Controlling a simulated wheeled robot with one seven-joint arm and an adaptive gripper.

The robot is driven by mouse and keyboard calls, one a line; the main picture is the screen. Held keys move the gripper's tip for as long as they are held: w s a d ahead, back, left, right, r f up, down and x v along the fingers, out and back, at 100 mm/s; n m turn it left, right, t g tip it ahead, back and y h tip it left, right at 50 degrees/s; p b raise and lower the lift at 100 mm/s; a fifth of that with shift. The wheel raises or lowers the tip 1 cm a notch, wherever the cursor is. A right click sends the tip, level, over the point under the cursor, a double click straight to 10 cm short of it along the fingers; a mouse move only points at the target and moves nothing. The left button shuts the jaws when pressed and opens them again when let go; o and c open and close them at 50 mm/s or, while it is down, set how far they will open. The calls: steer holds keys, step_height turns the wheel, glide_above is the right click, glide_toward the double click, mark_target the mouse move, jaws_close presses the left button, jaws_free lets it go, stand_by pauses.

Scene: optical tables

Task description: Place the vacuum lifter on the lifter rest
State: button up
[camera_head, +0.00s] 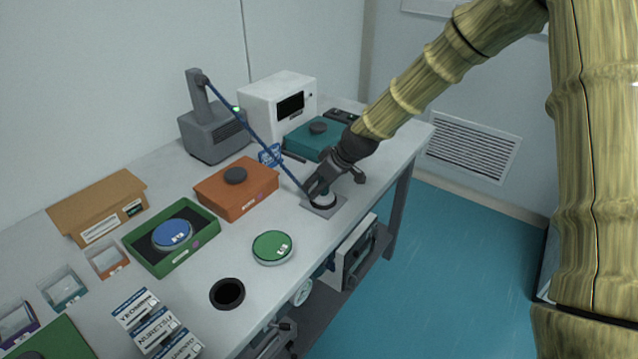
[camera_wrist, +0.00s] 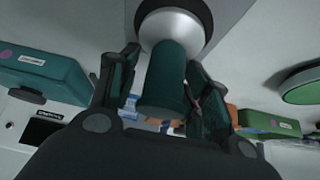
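The vacuum lifter has a dark green handle (camera_wrist: 165,82), a silver dome and a black round foot; a blue arm or hose (camera_head: 245,125) runs to it from a grey stand. In the head view its pale lower part (camera_head: 322,199) is at the lifter rest, a small grey square plate (camera_head: 335,208). It appears upright on the plate; the contact is partly hidden. My gripper (camera_head: 318,186) is around the handle. In the wrist view my gripper's fingers (camera_wrist: 163,60) stand on either side of the handle, with gaps showing, so it looks open.
An orange box (camera_head: 258,196), a teal box (camera_head: 300,138) and a green tray (camera_head: 145,253) holding a blue disc lie nearby. A green disc (camera_head: 272,247) and a black ring (camera_head: 227,294) lie in front. The grey stand (camera_head: 212,135) and white instrument (camera_head: 262,97) stand behind.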

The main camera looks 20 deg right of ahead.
steer(key=b+v, duration=0.1)
steer(key=v, duration=1.1)
stand_by(0.4)
steer(key=shift+r, duration=0.1)
stand_by(1.2)
